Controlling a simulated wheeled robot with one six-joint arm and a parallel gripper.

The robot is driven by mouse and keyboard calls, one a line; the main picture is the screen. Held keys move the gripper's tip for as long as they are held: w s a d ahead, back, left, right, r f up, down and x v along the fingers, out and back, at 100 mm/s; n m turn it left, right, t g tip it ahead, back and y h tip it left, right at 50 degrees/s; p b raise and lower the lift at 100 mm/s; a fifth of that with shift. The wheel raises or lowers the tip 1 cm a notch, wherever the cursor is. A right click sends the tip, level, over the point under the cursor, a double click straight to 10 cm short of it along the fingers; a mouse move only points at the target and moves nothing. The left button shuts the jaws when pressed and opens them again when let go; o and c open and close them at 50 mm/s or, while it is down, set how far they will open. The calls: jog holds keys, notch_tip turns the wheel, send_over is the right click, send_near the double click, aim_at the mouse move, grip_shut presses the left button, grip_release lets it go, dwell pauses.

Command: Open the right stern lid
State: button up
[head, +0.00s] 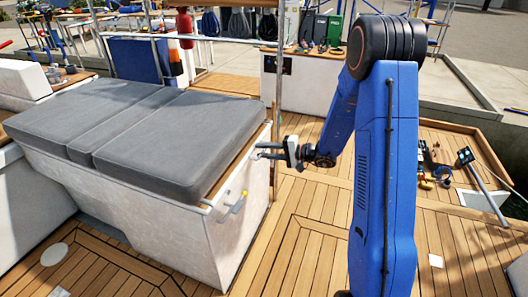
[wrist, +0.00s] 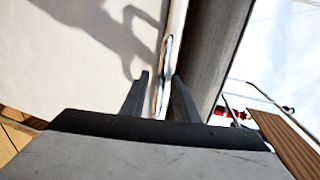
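A long bench with a white base (head: 232,240) and a grey cushioned top (head: 180,135) stands at the left in the head view. Which part is the right stern lid, I cannot tell for sure; the top looks closed. My gripper (head: 262,150) is at the bench's right end, near the cushion's edge. In the wrist view my gripper (wrist: 160,92) has its two fingers apart. A thin shiny strip or handle (wrist: 166,62) shows beyond and between the fingertips, beside a white wall and a dark grey panel. Contact cannot be told.
A grey and yellow lever (head: 237,203) sticks out from the bench's end wall. A thin upright pole (head: 277,75) stands behind my gripper. Small tools (head: 430,175) lie on the deck at the right. The planked deck (head: 300,235) before the bench is clear.

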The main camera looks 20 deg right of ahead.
grip_shut()
